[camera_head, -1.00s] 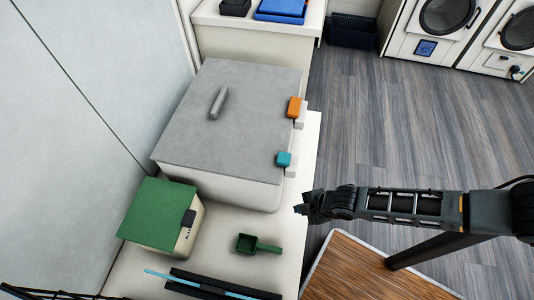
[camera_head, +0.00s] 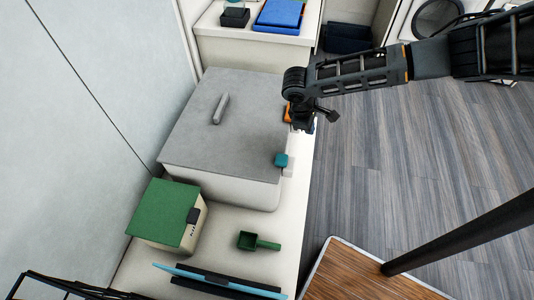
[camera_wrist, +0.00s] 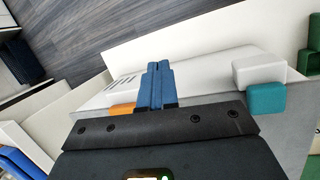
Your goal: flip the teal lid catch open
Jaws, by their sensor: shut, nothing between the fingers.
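The teal lid catch (camera_head: 281,160) sits on the right edge of the large bin's grey lid (camera_head: 225,125), near its front corner. It also shows in the wrist view (camera_wrist: 266,101), right of my fingers, against a white block (camera_wrist: 259,69). The orange catch (camera_head: 287,114) is farther back on the same edge, mostly hidden by my gripper (camera_head: 307,124). In the wrist view the orange catch (camera_wrist: 122,109) shows just left of my fingers. My gripper's blue fingers (camera_wrist: 157,80) are together and empty, beside the orange catch and apart from the teal one. Whether they touch the orange catch is unclear.
A grey handle (camera_head: 220,108) stands on the lid. A green-lidded box (camera_head: 165,214), a green scoop (camera_head: 258,242) and a blue-and-black bar (camera_head: 220,281) lie on the counter in front. A wooden tabletop (camera_head: 350,275) is at lower right. Open floor lies to the right.

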